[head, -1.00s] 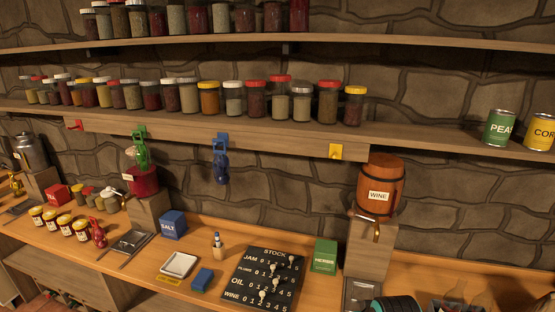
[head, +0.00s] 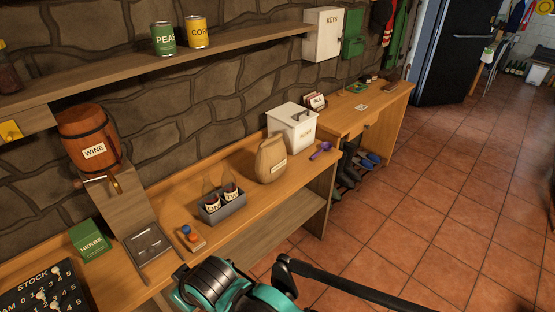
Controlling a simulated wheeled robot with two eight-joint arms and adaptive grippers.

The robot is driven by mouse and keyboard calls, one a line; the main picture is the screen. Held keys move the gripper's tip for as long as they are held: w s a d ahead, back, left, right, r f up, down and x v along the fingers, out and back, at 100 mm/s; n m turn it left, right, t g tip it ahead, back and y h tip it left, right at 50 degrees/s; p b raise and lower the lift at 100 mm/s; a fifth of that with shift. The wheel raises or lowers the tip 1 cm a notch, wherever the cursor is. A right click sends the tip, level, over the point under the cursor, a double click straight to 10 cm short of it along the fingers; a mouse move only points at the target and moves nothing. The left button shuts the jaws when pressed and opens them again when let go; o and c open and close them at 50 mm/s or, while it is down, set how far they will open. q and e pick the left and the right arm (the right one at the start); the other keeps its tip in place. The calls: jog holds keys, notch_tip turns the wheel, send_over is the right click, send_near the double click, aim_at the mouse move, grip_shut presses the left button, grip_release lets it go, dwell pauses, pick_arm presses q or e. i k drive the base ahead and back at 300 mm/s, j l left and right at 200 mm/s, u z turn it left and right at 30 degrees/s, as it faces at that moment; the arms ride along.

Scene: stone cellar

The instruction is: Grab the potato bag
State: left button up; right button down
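A tan, rounded bag (head: 270,160) with a small pale label stands upright on the wooden counter (head: 185,205), in the middle of the head view. Its label is too small to read, but it is the only bag in view. Teal and black parts of my own arm show at the bottom of the head view, in front of the counter's edge and well short of the bag. I see no gripper fingers on either arm. Nothing touches the bag from my side.
A white lidded bin (head: 292,128) stands behind the bag, with a purple scoop (head: 321,150) to the right. A grey bottle carrier (head: 222,207) is at the front left of the bag. A wine barrel (head: 88,138) stands further left. Tiled floor (head: 440,190) is open to the right.

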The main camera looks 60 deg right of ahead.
aim_at(272, 158)
jog(key=z, duration=1.8)
jog(key=i+l, duration=0.15)
jog(key=i, duration=0.3)
jog(key=i+l+u, duration=0.1)
jog(key=i, duration=0.35)
jog(key=i+l, duration=0.2)
jog(key=i, duration=0.25)
jog(key=i+l+u, duration=0.1)
jog(key=i, duration=0.35)
